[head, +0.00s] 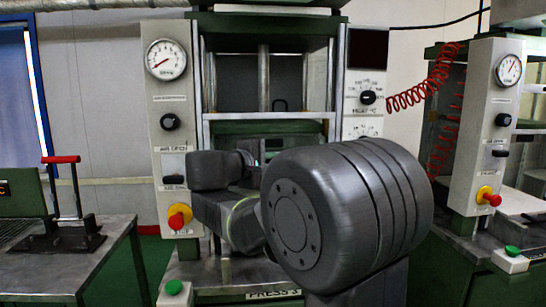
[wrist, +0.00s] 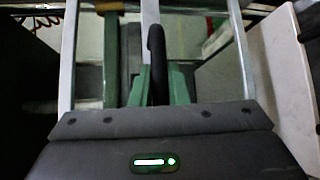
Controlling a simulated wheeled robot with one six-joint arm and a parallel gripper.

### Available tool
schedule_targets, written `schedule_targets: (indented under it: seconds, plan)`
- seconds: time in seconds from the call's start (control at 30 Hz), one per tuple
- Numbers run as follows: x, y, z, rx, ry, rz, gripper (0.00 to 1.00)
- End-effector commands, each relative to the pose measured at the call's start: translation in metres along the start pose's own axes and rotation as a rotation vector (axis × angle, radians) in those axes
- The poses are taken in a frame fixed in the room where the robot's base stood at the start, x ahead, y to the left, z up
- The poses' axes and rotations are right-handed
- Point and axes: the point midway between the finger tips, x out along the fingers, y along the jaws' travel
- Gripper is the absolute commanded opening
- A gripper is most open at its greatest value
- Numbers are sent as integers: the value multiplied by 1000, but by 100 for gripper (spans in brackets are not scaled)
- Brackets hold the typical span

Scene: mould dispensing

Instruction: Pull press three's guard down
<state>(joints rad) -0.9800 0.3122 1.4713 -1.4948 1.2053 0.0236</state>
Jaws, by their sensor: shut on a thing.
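Press three stands in the middle of the head view, with a green frame and the label PRESS 3 (head: 273,294) low at its front. Its guard (head: 228,116) is a pale metal frame across the press opening, and its rails also show in the wrist view (wrist: 68,60). In the wrist view the guard's black handle (wrist: 155,50) stands between the green fingers of my gripper (wrist: 159,88), which is shut on it. In the head view my arm hides the gripper and much of the press's lower front.
Press three's left panel has a gauge (head: 166,60) and a red stop button (head: 179,217). A green button (head: 173,287) sits low in front. Another press panel (head: 492,125) with a red coiled hose (head: 424,88) is at right. A bench with a red-handled lever (head: 62,160) is at left.

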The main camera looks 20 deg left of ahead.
Motion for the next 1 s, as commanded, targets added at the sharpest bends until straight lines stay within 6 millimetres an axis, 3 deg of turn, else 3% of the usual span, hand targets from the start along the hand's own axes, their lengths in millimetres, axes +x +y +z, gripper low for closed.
schedule_targets:
  seconds: [0.03,0.3,0.93,0.97,1.0]
  plan:
    - [3,-19,-3,-2,-1,-1,0]
    - [8,-52,-8,-1,-1,0,0]
    - [10,-64,-10,-4,-1,-5,0]
    - [10,-64,-10,-4,-1,-5,18]
    - [10,-65,-10,-4,-1,-5,26]
